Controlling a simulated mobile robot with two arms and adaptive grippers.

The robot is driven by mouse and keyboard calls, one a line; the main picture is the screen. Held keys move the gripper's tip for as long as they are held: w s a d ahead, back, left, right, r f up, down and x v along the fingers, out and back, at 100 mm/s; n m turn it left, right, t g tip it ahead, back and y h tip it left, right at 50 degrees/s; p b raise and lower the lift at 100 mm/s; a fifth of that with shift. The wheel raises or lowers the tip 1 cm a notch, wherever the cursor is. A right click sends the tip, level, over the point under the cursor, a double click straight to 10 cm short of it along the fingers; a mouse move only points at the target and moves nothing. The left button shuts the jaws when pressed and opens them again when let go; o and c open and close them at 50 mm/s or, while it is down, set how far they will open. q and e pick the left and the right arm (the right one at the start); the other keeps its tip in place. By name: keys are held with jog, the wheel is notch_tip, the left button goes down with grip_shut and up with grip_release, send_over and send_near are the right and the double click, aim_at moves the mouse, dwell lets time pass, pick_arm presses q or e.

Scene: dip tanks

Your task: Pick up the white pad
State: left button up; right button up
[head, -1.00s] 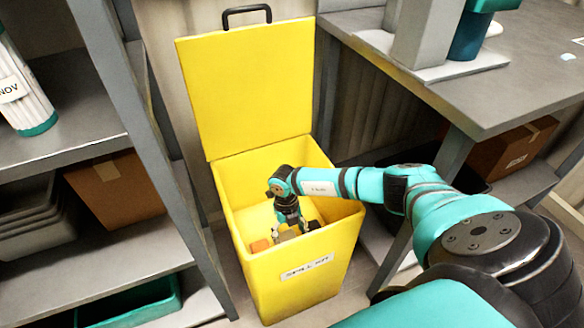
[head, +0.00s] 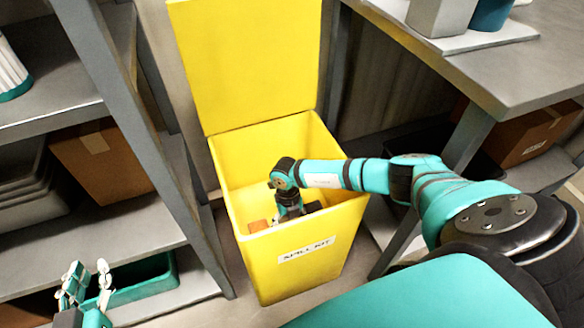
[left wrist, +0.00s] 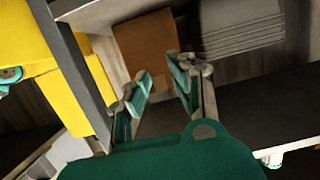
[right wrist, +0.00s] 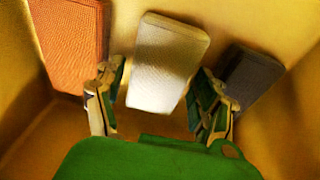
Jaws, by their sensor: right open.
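The white pad (right wrist: 168,62) stands in the yellow spill kit bin (head: 325,215), between an orange pad (right wrist: 70,40) and a dark grey pad (right wrist: 250,78). My right gripper (right wrist: 158,85) is open in the bin, with its fingers apart on either side of the white pad's near end. I cannot tell whether they touch it. In the head view my right gripper (head: 292,212) is partly hidden by the bin's front wall, and I cannot make out the white pad there. My left gripper (head: 88,272) is open and empty, near the lower shelf at left.
The bin's yellow lid (head: 245,65) stands open at the back. A grey shelf rack (head: 150,150) with a cardboard box (head: 100,160) and a teal tray (head: 150,285) is at left. A grey table (head: 480,70) is at right. The bin walls are close around my right gripper.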

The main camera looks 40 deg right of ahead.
jog(key=c, duration=0.9)
pick_arm(q)
jog(key=shift+f, duration=0.1)
pick_arm(e)
jog(key=shift+o, duration=0.2)
